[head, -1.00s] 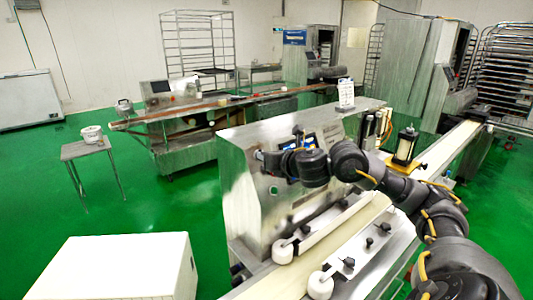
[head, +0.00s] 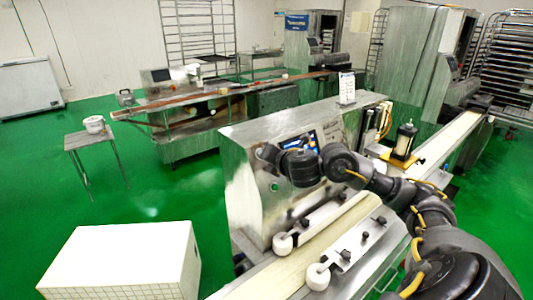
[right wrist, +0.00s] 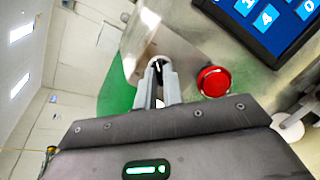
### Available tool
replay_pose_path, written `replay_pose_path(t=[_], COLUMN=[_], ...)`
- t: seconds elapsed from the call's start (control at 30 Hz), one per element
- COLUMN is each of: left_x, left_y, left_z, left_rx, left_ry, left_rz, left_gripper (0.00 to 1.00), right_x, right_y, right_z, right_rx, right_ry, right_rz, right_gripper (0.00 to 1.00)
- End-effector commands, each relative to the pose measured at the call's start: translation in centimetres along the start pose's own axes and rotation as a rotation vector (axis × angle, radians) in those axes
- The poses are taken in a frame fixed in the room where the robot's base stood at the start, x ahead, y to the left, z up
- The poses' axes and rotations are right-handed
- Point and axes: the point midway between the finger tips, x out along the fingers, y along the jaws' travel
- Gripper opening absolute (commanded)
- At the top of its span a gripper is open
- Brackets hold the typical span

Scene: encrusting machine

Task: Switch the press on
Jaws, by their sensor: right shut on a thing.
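The press is a large steel machine (head: 248,195) in the middle of the head view. A dark touch panel with blue keys (right wrist: 268,22) and a round red button (right wrist: 213,80) show on its face in the right wrist view. My right gripper (right wrist: 158,72) is at this face, left of the red button and apart from it. Its two fingers are shut on a small dark switch (right wrist: 158,66), mostly hidden between the tips. In the head view my right gripper (head: 267,153) is small and partly covered by its own wrist. My left gripper is not in view.
A conveyor belt (head: 262,286) with white rollers (head: 284,243) runs along the press's front. A white box (head: 125,255) stands at the lower left. A small table (head: 88,142) holds a white tub (head: 94,124). Green floor is open on the left.

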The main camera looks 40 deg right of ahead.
Motion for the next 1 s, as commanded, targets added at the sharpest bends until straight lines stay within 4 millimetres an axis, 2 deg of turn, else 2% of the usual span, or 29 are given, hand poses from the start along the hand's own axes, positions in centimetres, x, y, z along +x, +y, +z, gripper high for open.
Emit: replay_pose_path(t=[0.37, 0.4, 0.57, 0.87, 1.0], left_x=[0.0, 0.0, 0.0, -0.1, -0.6], left_y=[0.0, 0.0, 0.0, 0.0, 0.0], left_z=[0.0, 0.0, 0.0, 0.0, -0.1], left_rx=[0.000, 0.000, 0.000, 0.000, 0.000], left_ry=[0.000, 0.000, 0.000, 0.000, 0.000], left_rz=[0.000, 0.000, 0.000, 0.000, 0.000], left_gripper=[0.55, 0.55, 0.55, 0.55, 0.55], right_x=[0.0, 0.0, 0.0, -0.2, -1.6], right_y=[0.0, 0.0, 0.0, 0.0, 0.1], right_z=[0.1, 0.1, 0.1, 0.1, 0.2], right_rx=[0.008, 0.008, 0.007, 0.005, 0.002], right_ry=[-0.003, -0.003, -0.002, -0.001, -0.001], right_rz=[-0.001, -0.001, -0.001, -0.001, 0.000], right_gripper=[0.00, 0.10, 0.31, 0.31, 0.31])
